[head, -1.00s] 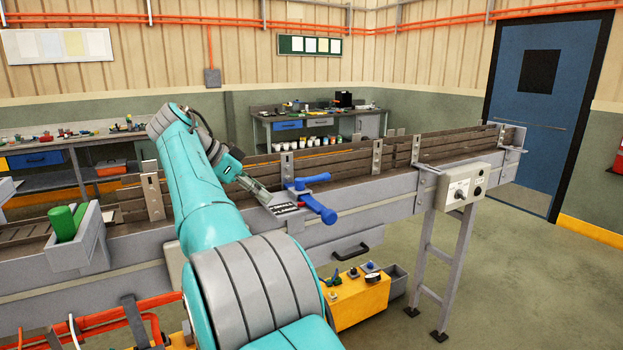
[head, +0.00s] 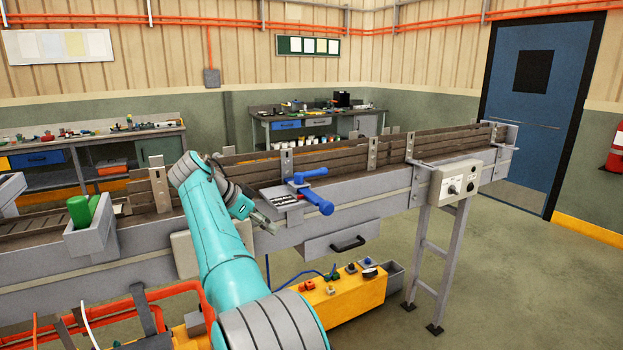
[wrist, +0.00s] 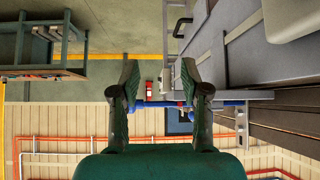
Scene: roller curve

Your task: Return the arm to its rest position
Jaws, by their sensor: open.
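My teal arm reaches up from the bottom of the head view towards the conveyor. My gripper (head: 268,223) is in front of the conveyor's side, left of and below the blue lever (head: 312,190). In the wrist view my gripper (wrist: 160,82) shows two dark fingers spread apart with nothing between them. The blue lever also shows in the wrist view behind the fingers, partly hidden by them. It sits on a grey bracket on the conveyor (head: 390,196) and is apart from my gripper in the head view.
A grey bin (head: 92,235) with green cylinders hangs on the conveyor at left. A control box (head: 455,183) is mounted at right. A yellow box (head: 345,297) with knobs stands low in front. Open floor (head: 520,280) lies at right, before the blue door (head: 545,110).

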